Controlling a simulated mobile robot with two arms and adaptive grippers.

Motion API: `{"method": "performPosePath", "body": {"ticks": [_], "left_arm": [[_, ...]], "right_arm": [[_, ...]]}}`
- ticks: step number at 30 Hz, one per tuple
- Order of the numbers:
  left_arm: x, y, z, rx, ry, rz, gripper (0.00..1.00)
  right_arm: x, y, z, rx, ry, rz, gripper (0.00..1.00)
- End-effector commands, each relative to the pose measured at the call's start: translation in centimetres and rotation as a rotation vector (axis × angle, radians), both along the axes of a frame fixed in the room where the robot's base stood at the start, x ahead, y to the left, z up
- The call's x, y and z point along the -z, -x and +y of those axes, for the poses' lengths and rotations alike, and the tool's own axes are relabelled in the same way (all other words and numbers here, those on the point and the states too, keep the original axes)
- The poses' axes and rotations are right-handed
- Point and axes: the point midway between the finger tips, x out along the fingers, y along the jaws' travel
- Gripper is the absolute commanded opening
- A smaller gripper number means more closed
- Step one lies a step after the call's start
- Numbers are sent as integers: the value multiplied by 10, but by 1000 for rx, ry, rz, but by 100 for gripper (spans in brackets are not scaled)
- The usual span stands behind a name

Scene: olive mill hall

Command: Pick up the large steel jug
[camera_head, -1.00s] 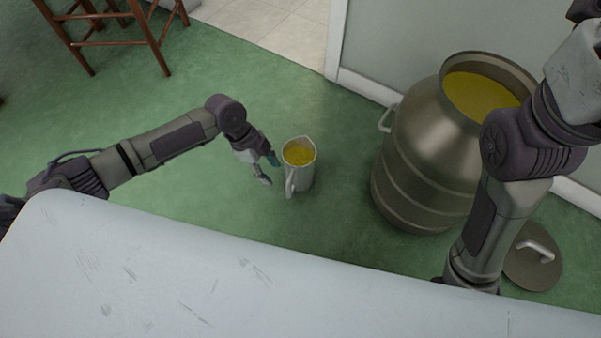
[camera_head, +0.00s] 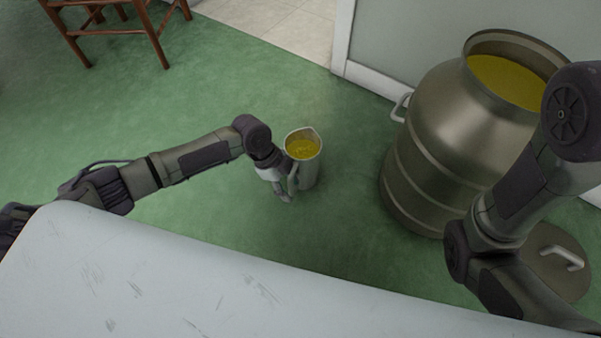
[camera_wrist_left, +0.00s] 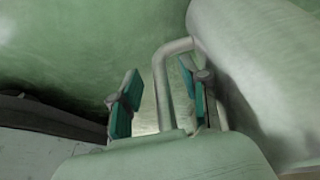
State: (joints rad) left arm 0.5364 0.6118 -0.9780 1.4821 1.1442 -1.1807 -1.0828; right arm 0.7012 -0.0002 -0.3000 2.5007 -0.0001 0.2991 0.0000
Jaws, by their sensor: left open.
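The large steel jug (camera_head: 309,172) stands upright on the green floor, with yellow-green liquid near its rim. My left gripper (camera_head: 289,192) is at the jug's left side, by its handle. In the left wrist view the jug's pale body (camera_wrist_left: 262,60) fills the upper right, and its handle (camera_wrist_left: 160,80) comes down between the teal finger pads of my open left gripper (camera_wrist_left: 160,105). I cannot tell whether a pad touches the handle. My right arm shows at the right of the head view, but its gripper is out of sight.
A big steel drum (camera_head: 425,170) of yellow liquid stands right of the jug, with a round lid (camera_head: 545,272) on the floor beside it. A pale surface (camera_head: 180,285) spans the front. A wooden stool (camera_head: 115,32) is at the back left.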

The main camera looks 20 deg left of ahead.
Motion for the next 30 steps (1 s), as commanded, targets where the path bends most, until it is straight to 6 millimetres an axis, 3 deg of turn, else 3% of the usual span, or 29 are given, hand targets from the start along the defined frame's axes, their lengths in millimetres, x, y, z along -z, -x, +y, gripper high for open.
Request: {"method": "performPosePath", "body": {"ticks": [1, 8, 17, 30], "left_arm": [[8, 0, -2, 1, 0, -1, 46], [6, 0, -3, 0, -1, -1, 46], [6, 0, -2, 0, -1, -1, 0], [4, -2, -4, 0, 4, -6, 0]], "right_arm": [[8, 0, 0, 0, 0, 0, 46], [5, 0, 0, 0, 0, 0, 46], [5, 0, 0, 0, 1, -1, 46], [5, 0, 0, 0, 1, -1, 46]]}}
